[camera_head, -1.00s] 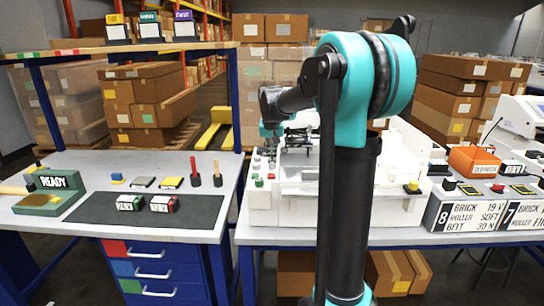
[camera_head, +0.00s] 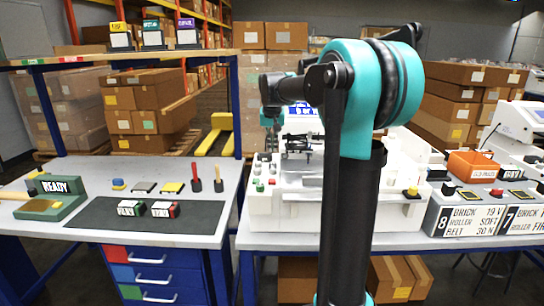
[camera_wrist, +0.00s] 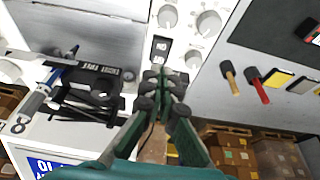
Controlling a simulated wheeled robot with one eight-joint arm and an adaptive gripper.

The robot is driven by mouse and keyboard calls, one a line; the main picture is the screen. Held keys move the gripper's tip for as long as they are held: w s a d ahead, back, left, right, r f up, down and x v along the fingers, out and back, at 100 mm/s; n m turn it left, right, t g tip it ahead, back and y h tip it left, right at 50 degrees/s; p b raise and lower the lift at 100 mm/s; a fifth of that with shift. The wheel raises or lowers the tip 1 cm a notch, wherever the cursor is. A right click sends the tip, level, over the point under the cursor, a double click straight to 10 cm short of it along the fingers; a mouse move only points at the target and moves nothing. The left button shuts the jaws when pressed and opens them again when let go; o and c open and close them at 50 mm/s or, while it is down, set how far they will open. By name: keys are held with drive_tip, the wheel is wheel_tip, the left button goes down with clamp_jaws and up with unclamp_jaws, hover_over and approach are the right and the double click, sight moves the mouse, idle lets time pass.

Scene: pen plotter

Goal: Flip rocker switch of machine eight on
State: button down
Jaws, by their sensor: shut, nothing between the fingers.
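The machine is a white pen plotter (camera_head: 395,208) on the right-hand bench. In the wrist view, a black rocker switch (camera_wrist: 160,49) with white marks sits in its white panel among round knobs (camera_wrist: 208,23). My gripper (camera_wrist: 165,80) is shut and empty, with its fingertips just below the switch in that view. I cannot tell whether they touch it, nor which way the rocker is tilted. In the head view, my arm reaches over the machine's left part, and the fingertips are hard to make out.
A blue sign (camera_wrist: 45,165) and a dark pen carriage (camera_wrist: 95,92) lie left of my gripper in the wrist view. The left bench has a dark mat (camera_head: 190,219).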

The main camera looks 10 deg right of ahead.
drive_tip(key=s+v, duration=0.1)
drive_tip(key=v, duration=0.6)
drive_tip(key=shift+s+a, duration=0.15)
drive_tip(key=shift+s, duration=0.1)
